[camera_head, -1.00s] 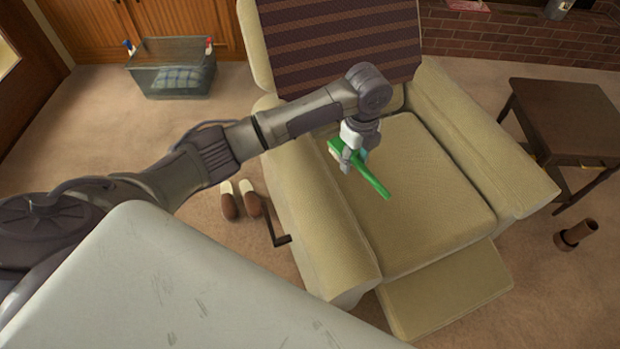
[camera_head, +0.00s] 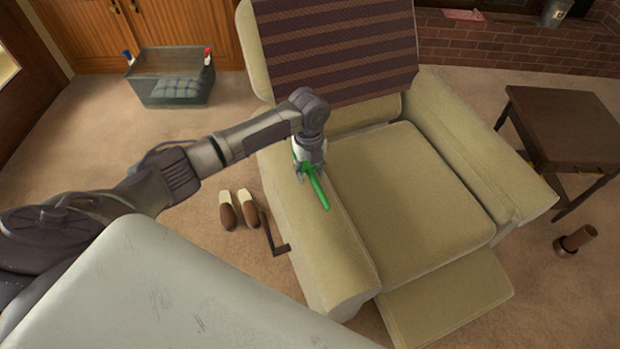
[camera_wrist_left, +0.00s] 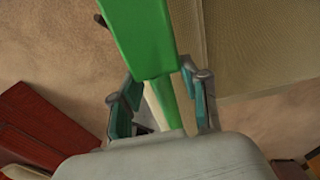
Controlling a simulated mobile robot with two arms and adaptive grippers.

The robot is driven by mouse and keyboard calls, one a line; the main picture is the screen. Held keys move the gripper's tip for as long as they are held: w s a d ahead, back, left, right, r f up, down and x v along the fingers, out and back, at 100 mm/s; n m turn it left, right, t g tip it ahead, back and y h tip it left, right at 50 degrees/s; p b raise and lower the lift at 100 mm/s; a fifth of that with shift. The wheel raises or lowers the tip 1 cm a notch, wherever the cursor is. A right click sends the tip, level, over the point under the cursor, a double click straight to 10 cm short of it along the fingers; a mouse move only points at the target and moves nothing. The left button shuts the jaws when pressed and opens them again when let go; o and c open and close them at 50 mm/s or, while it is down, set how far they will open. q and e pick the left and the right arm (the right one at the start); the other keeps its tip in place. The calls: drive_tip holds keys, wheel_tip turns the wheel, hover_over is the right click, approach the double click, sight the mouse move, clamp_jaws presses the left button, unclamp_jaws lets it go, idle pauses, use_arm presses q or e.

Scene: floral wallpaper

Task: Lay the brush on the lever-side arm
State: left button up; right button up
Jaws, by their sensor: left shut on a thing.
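The green brush (camera_head: 318,190) is held in my left gripper (camera_head: 308,170), which is shut on it. In the head view they are over the recliner's left arm (camera_head: 335,240), the arm with the dark lever (camera_head: 272,240) at its outer side. I cannot tell whether the brush touches the upholstery. My right gripper is not in view.
The recliner's seat (camera_head: 405,195) is bare, with a striped cloth (camera_head: 335,45) over the backrest. Slippers (camera_head: 238,210) lie on the carpet beside the lever. A basket (camera_head: 172,88) stands at the back left, a dark side table (camera_head: 565,120) at the right.

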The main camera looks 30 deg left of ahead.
sight(310, 169)
use_arm(q)
drive_tip(key=shift+f, duration=1.85)
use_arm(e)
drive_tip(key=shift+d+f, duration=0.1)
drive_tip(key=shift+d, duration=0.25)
use_arm(q)
drive_tip(key=shift+f, duration=0.1)
drive_tip(key=shift+f, duration=0.1)
drive_tip(key=o, duration=1)
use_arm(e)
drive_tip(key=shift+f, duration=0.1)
use_arm(q)
drive_tip(key=shift+r, duration=0.45)
wheel_tip(310, 169, up, 12)
drive_tip(key=shift+a+f+p, duration=0.1)
drive_tip(key=shift+f+p, duration=0.1)
drive_tip(key=shift+p, duration=0.2)
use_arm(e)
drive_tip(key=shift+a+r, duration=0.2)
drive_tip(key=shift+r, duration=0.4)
